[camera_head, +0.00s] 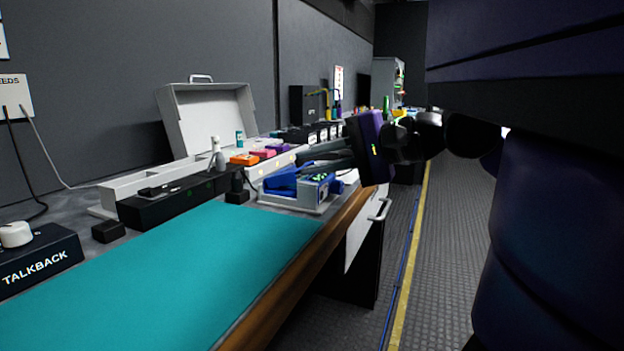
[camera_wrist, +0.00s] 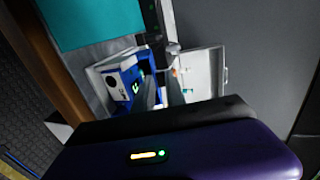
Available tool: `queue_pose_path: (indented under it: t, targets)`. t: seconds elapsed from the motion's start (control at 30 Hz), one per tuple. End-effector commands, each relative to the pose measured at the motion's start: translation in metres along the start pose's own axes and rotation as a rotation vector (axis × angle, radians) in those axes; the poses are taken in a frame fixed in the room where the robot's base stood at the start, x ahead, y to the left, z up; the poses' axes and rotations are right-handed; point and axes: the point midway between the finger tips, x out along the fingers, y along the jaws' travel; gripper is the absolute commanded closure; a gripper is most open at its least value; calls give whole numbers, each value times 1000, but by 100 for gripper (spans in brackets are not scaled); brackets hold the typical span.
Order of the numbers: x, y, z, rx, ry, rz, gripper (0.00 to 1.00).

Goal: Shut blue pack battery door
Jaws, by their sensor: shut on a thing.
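The blue pack (camera_head: 316,187) sits in a pale grey holder (camera_head: 292,203) at the right edge of the bench. A blue flap (camera_head: 281,179), seemingly its battery door, stands out on the pack's left side. In the wrist view the pack (camera_wrist: 124,84) shows a white face, with blue beside the fingers. My gripper (camera_head: 301,163) reaches in from the right, its dark fingers at the top of the pack by the flap. In the wrist view the fingers (camera_wrist: 161,84) are shut on what looks like the door. The exact contact is hidden.
A teal mat (camera_head: 170,270) covers the near bench. A black box (camera_head: 165,205) and a small black block (camera_head: 236,195) lie left of the pack. Orange, pink and purple packs (camera_head: 262,154) stand behind. A drawer handle (camera_head: 380,209) juts from the bench front.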

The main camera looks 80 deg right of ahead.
Motion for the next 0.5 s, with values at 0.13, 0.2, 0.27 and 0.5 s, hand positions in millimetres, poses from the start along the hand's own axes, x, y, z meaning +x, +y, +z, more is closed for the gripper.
queue_pose_path:
  t: [0.13,0.2,0.27,0.5]
  targets:
    - [1,6,0,1,0,-24,100]
    - [1,5,0,1,-1,-32,100]
    - [1,5,0,1,-1,-36,100]
    - [0,4,0,1,-1,-42,100]
